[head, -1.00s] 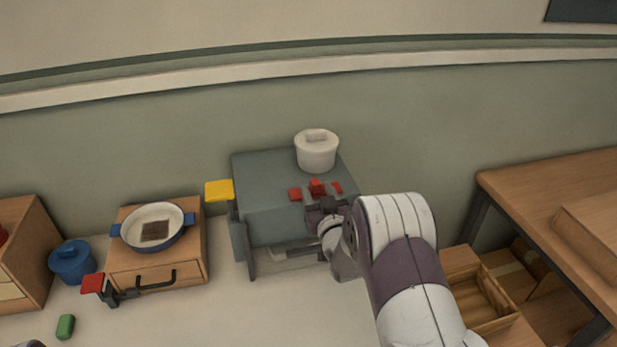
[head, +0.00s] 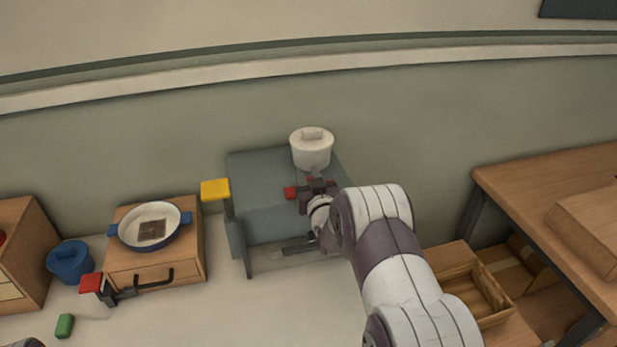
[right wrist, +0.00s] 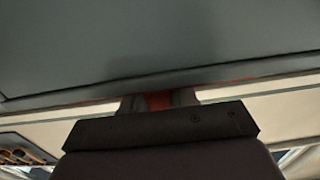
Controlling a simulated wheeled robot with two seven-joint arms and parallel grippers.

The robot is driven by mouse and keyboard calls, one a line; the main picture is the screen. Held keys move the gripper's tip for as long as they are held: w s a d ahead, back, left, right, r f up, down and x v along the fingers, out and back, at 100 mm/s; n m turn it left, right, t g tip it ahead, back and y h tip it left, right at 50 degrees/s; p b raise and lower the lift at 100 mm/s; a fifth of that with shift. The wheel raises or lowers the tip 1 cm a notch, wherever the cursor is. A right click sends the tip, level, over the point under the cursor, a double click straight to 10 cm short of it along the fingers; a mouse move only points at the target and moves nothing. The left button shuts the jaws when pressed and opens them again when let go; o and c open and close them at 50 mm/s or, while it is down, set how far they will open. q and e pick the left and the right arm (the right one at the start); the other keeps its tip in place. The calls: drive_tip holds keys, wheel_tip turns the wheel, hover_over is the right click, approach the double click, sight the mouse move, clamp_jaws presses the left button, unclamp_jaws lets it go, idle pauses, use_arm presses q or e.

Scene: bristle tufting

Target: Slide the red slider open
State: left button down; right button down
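The grey box (head: 270,220) stands on the table against the wall, with small red parts on its top. One red block (head: 290,193) shows left of my right gripper. My right gripper (head: 317,186) is at the box's top front edge and covers most of the other red parts. In the right wrist view a red piece, likely the red slider (right wrist: 158,101), fills the narrow gap between its two fingers. The fingers look shut on it, though their tips are partly hidden.
A white lidded pot (head: 311,150) stands on the grey box, close behind my right gripper. A yellow block (head: 215,189) sticks out at the box's left. A wooden drawer unit (head: 185,258) with a pan (head: 151,226) stands further left. The table in front is mostly clear.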

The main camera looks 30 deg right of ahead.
sight(263, 194)
drive_tip(key=a+b, duration=0.1)
drive_tip(key=a, duration=0.2)
drive_tip(key=w+a+b, duration=0.1)
drive_tip(key=a, duration=0.2)
drive_tip(key=w+a+b, duration=0.1)
drive_tip(key=a, duration=0.3)
drive_tip(key=shift+w+a+f, duration=0.1)
drive_tip(key=shift+w, duration=0.1)
drive_tip(key=shift+w+a, duration=0.1)
drive_tip(key=shift+a, duration=0.3)
drive_tip(key=shift+d, duration=0.1)
drive_tip(key=c, duration=1)
unclamp_jaws()
drive_tip(key=shift+o, duration=0.2)
drive_tip(key=shift+w+a, duration=0.1)
drive_tip(key=shift+a, duration=0.15)
